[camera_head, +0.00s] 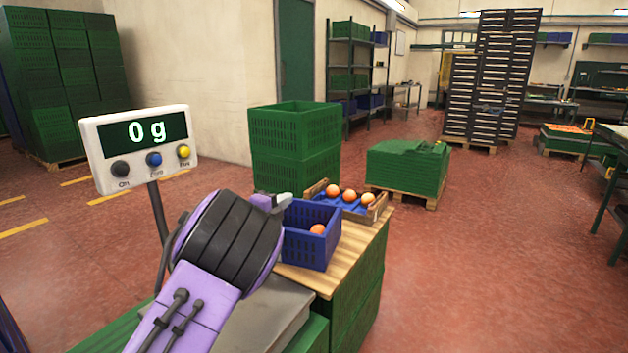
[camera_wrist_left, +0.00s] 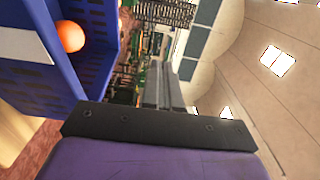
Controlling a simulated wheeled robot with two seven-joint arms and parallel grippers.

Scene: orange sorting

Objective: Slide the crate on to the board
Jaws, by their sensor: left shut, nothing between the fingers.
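The blue crate (camera_head: 312,250) stands upright over the near part of the wooden board (camera_head: 318,280), with one orange (camera_head: 317,229) in it. My arm hides its left side, so I cannot tell whether all of its base is on the board. My left gripper (camera_head: 278,200) is shut and empty at the crate's upper left rim; contact is unclear. In the left wrist view the crate wall (camera_wrist_left: 88,70) is at the left with the orange (camera_wrist_left: 71,36) inside, and the grey fingers (camera_wrist_left: 163,88) are together beside it. My right gripper is not in view.
A wooden tray (camera_head: 377,210) with several oranges sits behind the crate on the board. The scale display (camera_head: 140,146) reads 0 g, and a grey plate (camera_head: 285,308) lies left of the board. Green crates (camera_head: 297,150) rise behind. Open floor lies to the right.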

